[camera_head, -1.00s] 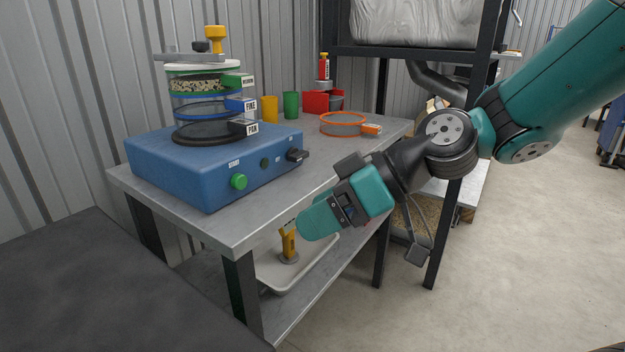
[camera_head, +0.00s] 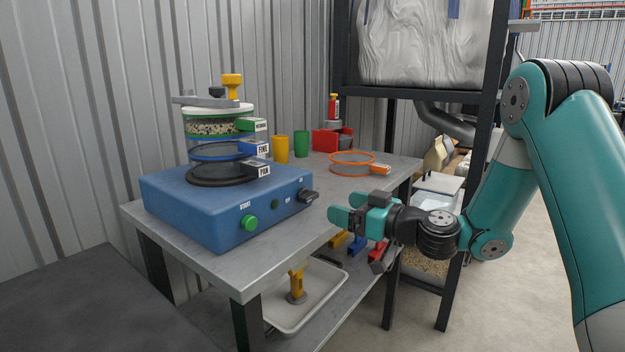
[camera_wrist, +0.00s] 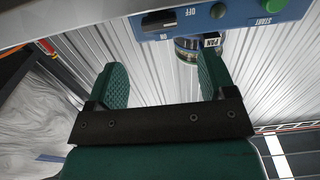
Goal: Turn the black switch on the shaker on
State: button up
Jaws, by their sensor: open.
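The blue shaker (camera_head: 215,205) stands on the grey workbench with a stack of sieves on top. Its black switch (camera_head: 308,196) sticks out at the right end of the front panel. In the wrist view the black switch (camera_wrist: 160,20) appears at the top, near the OFF and ON labels. My gripper (camera_head: 345,207) is open and empty, to the right of the switch and apart from it. In the wrist view its two green fingers (camera_wrist: 162,78) are spread, with the switch beyond them.
The green START button (camera_head: 250,223) and a small dark round fitting (camera_head: 275,203) sit left of the switch. An orange-rimmed sieve (camera_head: 352,162) and yellow and green cups (camera_head: 302,144) stand behind. The workbench edge (camera_head: 270,270) lies below.

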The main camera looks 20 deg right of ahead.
aim_at(313, 197)
jog(key=p+x, duration=0.1)
jog(key=x, duration=0.8)
